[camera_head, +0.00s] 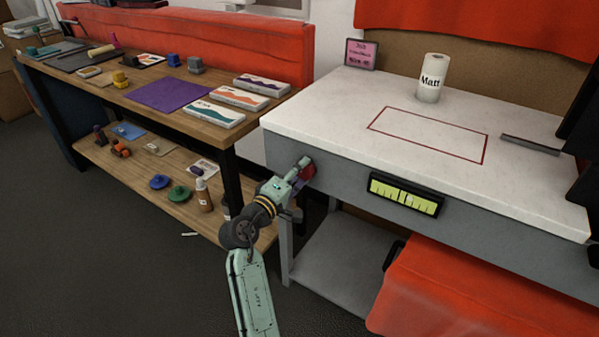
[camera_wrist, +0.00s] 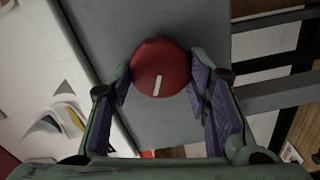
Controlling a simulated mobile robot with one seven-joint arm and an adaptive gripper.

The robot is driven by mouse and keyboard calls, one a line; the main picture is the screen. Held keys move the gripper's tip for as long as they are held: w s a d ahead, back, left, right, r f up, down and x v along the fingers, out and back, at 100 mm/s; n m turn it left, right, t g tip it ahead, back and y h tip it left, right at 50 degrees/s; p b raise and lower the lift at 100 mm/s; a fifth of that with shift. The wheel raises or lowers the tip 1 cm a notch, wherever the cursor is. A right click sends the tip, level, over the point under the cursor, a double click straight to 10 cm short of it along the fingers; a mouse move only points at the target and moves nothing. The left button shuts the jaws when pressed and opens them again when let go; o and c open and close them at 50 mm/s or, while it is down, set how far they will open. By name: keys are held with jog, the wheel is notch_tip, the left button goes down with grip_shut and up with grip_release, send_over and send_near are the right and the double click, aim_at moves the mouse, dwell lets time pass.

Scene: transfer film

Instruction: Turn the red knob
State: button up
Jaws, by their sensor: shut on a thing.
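The red knob (camera_wrist: 160,66) is round with a short white mark on its face, which points down and slightly left in the wrist view. It sits on the grey front panel of the white-topped table (camera_head: 345,110), near its left corner. In the head view only part of the knob (camera_head: 308,171) shows beside my gripper (camera_head: 303,172). In the wrist view my gripper (camera_wrist: 160,82) has its purple-padded fingers on either side of the knob, shut on it. The head view hides most of the contact.
A yellow-green gauge (camera_head: 404,195) is on the same front panel, right of the knob. A white roll (camera_head: 432,78) marked "Matt" stands on the tabletop near a red outlined rectangle (camera_head: 428,134). A wooden shelf table (camera_head: 140,93) with several items stands at left.

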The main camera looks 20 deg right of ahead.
jog(key=o, duration=1.2)
jog(key=shift+c, duration=0.2)
jog(key=v, duration=1.2)
